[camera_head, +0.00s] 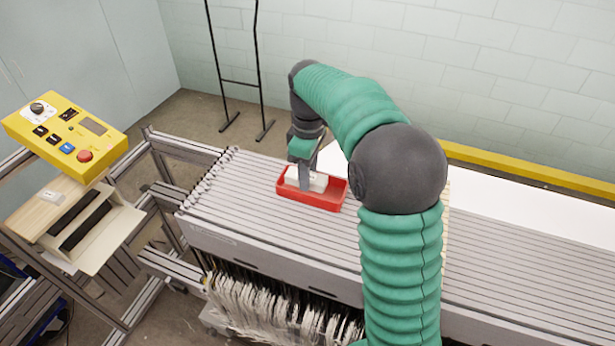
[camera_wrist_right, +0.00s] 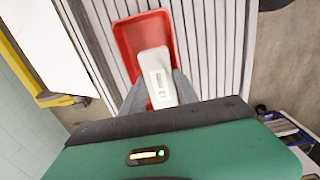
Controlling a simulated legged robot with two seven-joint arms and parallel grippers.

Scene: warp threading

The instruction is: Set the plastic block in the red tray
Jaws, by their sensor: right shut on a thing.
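The red tray (camera_head: 325,202) rests on the slatted grey table; it also shows in the right wrist view (camera_wrist_right: 128,42). My right gripper (camera_head: 305,180) reaches down at the tray and is shut on the block. I cannot tell whether the block touches the tray floor. My left gripper is not in view.
A yellow control box (camera_head: 64,138) with a red button stands at the left, above a beige open holder (camera_head: 95,230).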

